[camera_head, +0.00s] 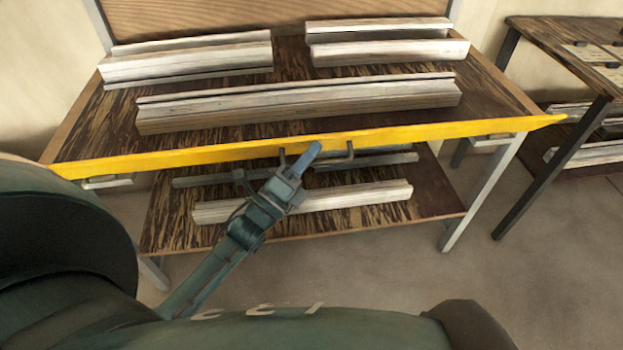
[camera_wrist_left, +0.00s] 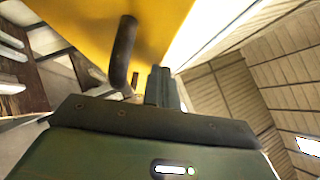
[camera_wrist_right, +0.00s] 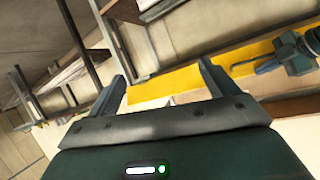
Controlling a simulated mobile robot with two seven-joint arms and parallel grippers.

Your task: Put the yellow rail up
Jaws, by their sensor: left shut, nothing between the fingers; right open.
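The yellow rail (camera_head: 210,154) runs lengthwise along the front edge of the bench top, with pointed ends past both corners. My left gripper (camera_head: 314,150) is shut and empty, in front of the rail's middle. In the left wrist view its closed fingers (camera_wrist_left: 160,84) are beside a dark handle post (camera_wrist_left: 122,52), under the yellow rail (camera_wrist_left: 165,22); contact is unclear. My right gripper (camera_wrist_right: 160,84) is open and empty, with the rail (camera_wrist_right: 184,80) beyond it in the right wrist view.
The bench top (camera_head: 75,143) carries several pale profiles, the longest (camera_head: 300,104) just behind the rail. More profiles (camera_head: 335,197) lie on the lower shelf. A second table (camera_head: 560,32) stands at the right. The floor between the benches is clear.

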